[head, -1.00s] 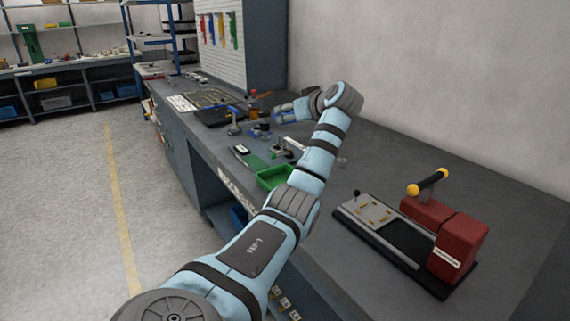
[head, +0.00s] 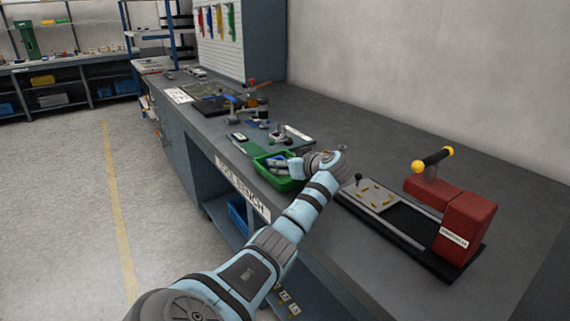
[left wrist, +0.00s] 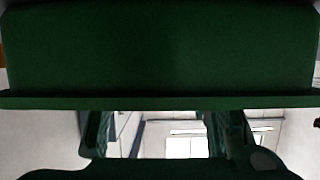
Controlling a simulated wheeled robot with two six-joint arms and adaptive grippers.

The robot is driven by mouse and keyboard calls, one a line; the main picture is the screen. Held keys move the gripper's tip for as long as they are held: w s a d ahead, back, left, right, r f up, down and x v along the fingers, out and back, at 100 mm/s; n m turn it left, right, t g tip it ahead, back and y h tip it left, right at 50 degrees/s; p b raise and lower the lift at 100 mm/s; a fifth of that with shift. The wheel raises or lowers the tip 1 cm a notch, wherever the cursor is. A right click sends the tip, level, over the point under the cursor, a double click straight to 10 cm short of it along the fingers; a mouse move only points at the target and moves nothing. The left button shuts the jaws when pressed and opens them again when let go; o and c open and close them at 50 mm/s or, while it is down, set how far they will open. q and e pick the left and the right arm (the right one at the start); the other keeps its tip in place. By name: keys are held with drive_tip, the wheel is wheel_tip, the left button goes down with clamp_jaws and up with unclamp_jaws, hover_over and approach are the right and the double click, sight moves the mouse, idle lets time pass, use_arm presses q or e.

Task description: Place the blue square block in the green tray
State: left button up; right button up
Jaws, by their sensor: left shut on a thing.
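The green tray (head: 262,180) sits near the front edge of the bench, in the middle of the head view. My left gripper (head: 274,163) is down at the tray, over its inside, and is shut on the blue square block. The block is too small and too covered by the fingers to make out clearly. In the left wrist view, a dark green wall of the tray (left wrist: 160,50) fills the upper half. My right gripper is not in view.
A red press with a black and yellow handle (head: 463,225) stands to the right of my left arm. Small parts and tools (head: 282,134) lie behind the tray. A dark board (head: 215,108) lies further back. The bench behind the press is clear.

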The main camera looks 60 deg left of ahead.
use_arm(q)
drive_tip(key=shift+r, duration=0.1)
drive_tip(key=o, duration=1.1)
drive_tip(key=shift+d+r, duration=0.2)
drive_tip(key=shift+d, duration=0.1)
drive_tip(key=p+v, duration=0.3)
drive_tip(key=v, duration=0.8)
drive_tip(key=shift+d+r, duration=0.1)
drive_tip(key=shift+r, duration=0.05)
drive_tip(key=shift+d, duration=0.1)
